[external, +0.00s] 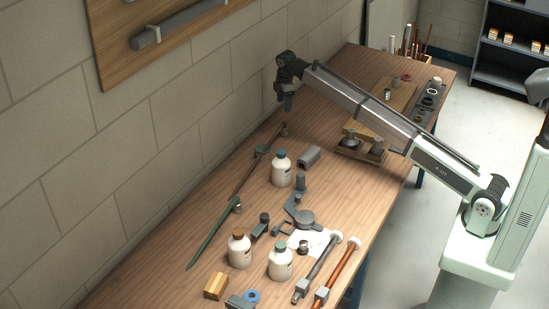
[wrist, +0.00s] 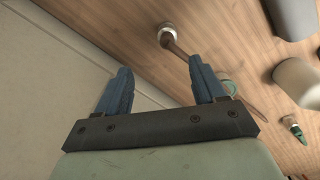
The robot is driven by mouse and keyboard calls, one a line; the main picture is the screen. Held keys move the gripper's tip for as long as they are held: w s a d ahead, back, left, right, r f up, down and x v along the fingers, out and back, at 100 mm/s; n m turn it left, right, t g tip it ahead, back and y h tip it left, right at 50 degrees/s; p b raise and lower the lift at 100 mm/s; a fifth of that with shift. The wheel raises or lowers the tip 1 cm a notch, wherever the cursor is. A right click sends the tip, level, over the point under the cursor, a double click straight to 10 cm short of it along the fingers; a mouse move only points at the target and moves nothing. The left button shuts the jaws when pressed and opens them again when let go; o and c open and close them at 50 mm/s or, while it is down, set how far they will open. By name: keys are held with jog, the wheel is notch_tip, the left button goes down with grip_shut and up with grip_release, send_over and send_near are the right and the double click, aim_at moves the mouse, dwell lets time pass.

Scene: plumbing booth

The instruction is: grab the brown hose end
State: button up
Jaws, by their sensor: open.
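A thin brown hose (external: 249,172) lies on the bench along the wall, with a small grey end fitting (external: 284,129) at its far end. In the wrist view this pale round end fitting (wrist: 167,33) is just beyond the fingertips, and the brown hose (wrist: 178,48) runs from it behind the right finger. My gripper (external: 287,108) hangs above the bench near that end, blue fingers pointing down. In the wrist view my gripper (wrist: 160,66) is open, with nothing between the fingers. A second, orange-brown hose (external: 336,271) lies at the near right.
A green rod-like piece (external: 212,234) lies near the brown hose. White bottles (external: 281,171) and a grey cylinder (external: 309,157) stand to the right of it. The wall (external: 190,105) runs close on the left. Bare bench top (external: 325,122) lies right of my gripper.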

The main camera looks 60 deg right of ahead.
aim_at(284, 126)
jog(key=f+m, duration=0.4)
jog(key=m, duration=0.6)
jog(key=f+m, duration=0.5)
jog(key=m, duration=0.5)
jog(key=f+m, duration=0.4)
jog(key=m, duration=0.7)
jog(key=shift+s+a+f+g, duration=0.15)
jog(key=shift+a+f+g, duration=0.15)
jog(key=shift+f, duration=0.1)
jog(key=c, duration=1.1)
jog(key=shift+r, duration=0.15)
